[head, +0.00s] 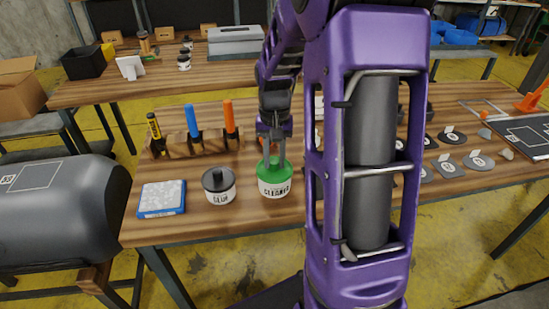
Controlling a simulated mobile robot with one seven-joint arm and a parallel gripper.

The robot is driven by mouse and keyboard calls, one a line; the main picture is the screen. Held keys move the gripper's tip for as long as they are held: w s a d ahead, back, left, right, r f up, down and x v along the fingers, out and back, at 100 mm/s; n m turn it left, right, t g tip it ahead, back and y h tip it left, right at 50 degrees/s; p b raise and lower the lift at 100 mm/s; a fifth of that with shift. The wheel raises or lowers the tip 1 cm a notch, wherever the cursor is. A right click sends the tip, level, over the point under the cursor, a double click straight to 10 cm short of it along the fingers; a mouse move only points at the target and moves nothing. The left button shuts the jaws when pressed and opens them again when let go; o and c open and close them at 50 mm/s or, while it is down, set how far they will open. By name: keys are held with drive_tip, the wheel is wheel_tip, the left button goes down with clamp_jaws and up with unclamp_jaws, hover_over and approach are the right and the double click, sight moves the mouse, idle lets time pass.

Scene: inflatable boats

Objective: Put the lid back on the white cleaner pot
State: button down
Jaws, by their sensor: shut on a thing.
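The white cleaner pot (275,190) stands upright near the front edge of the wooden table. Its green lid (276,174) is at the top of the pot, looks about level, and shows no clear gap; I cannot tell whether it is fully seated. My gripper (274,161) points down from above and is shut on the green lid at its middle. The fingertips hide the part they hold.
A white pot with a black lid (218,188) stands close on the left, with a blue-edged pad (162,198) beyond it. A wooden rack (190,144) of upright coloured tools is behind.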

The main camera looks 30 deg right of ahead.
idle(0.3)
drive_tip(key=c, duration=0.6)
unclamp_jaws()
drive_tip(key=shift+o, duration=0.5)
drive_tip(key=o, duration=0.4)
drive_tip(key=shift+r, duration=0.1)
drive_tip(key=shift+r+p, duration=2.85)
drive_tip(key=shift+r, duration=0.55)
clamp_jaws()
